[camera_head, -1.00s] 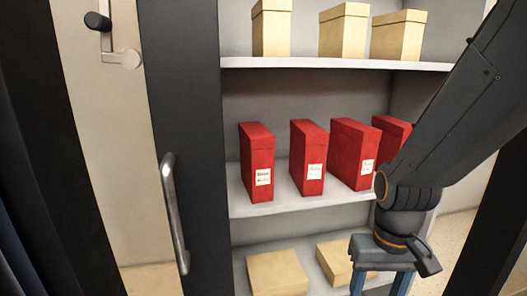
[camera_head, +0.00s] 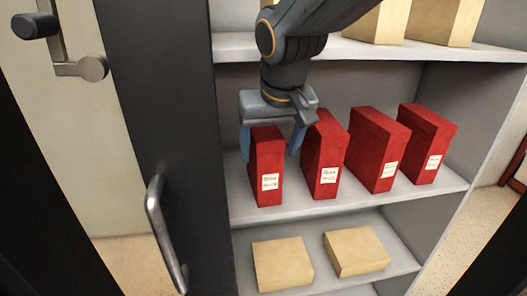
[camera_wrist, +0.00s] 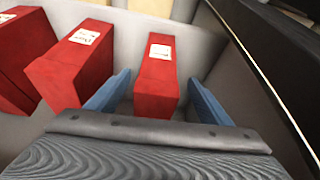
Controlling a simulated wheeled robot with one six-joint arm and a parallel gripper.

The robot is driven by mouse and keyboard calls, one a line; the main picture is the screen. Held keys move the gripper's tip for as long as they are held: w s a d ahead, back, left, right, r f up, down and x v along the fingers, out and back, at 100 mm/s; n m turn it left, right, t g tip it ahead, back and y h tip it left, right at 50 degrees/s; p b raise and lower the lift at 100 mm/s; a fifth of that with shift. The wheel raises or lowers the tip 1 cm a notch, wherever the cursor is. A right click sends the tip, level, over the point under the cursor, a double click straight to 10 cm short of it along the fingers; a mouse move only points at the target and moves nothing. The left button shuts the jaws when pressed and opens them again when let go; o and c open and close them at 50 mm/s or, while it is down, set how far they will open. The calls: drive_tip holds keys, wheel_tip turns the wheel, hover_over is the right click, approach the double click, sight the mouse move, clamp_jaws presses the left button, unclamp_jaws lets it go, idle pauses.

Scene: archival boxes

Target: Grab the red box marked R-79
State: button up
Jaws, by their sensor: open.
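Several red boxes with white labels stand upright in a row on the middle shelf (camera_head: 308,208). My gripper (camera_head: 272,145) is open, its blue fingers on either side of the upper part of the leftmost red box (camera_head: 267,178). In the wrist view the same box (camera_wrist: 157,80) stands between the two spread fingers, with gaps beside it. A second red box (camera_head: 326,165) is close to the right finger, and the other two (camera_head: 376,155) (camera_head: 424,150) stand further right. The label writing is too small to read, so I cannot tell which is R-79.
Tan boxes stand on the top shelf (camera_head: 385,50), and two low tan boxes (camera_head: 282,264) (camera_head: 355,251) lie on the bottom shelf. A dark cabinet door with a metal handle (camera_head: 163,232) is at the left.

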sight(268, 167)
drive_tip(key=shift+d+p+x, duration=0.15)
drive_tip(key=shift+x, duration=0.6)
drive_tip(key=shift+d+p+x, duration=0.15)
drive_tip(key=shift+x, duration=0.65)
drive_tip(key=shift+p+x, duration=0.55)
drive_tip(key=shift+x, duration=1.75)
drive_tip(key=shift+s+a, duration=0.1)
drive_tip(key=c, duration=1.5)
